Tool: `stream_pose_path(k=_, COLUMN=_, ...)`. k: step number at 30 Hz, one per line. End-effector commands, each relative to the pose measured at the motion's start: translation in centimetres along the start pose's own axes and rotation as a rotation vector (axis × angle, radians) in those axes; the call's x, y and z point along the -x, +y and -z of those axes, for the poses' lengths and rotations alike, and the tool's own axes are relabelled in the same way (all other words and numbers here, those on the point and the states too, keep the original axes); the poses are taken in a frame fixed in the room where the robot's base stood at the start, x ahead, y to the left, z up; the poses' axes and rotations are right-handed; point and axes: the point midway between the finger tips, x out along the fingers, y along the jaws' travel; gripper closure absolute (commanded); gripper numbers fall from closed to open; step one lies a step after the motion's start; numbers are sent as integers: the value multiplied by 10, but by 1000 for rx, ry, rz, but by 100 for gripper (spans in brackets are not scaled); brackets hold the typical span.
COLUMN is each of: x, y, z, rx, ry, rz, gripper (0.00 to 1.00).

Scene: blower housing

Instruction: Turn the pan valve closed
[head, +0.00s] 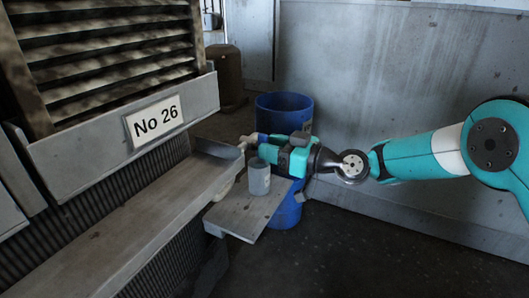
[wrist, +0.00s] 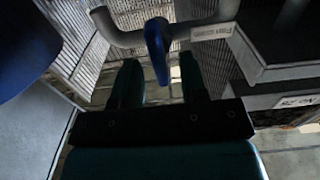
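The valve's blue lever (wrist: 157,50) stands out from a grey pipe (wrist: 125,38) in the wrist view. My gripper (wrist: 160,70) is open, one dark finger on each side of the lever's lower end. I cannot tell whether either finger touches it. In the head view my gripper (head: 265,148) is at the end of the long grey pan (head: 130,225), by the pale pipe (head: 244,143). A small blue part (head: 262,137) there may be the lever; it is mostly hidden.
A grey can (head: 259,177) stands on a small board (head: 240,218) just below my gripper. A blue barrel (head: 284,103) stands behind it. The louvred housing with a "No 26" plate (head: 154,121) is at the left. Open floor (head: 330,255) lies at lower right.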

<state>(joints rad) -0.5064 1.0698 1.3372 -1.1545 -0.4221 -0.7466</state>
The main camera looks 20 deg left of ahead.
Motion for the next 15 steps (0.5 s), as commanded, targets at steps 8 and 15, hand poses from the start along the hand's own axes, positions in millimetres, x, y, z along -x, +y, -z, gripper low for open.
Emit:
stream_pose_path(k=8, x=-21, y=0, z=0, rx=0, ry=0, rz=0, gripper=61)
stream_pose_path(k=15, x=-21, y=0, z=0, rx=0, ry=-1, rz=-1, gripper=61)
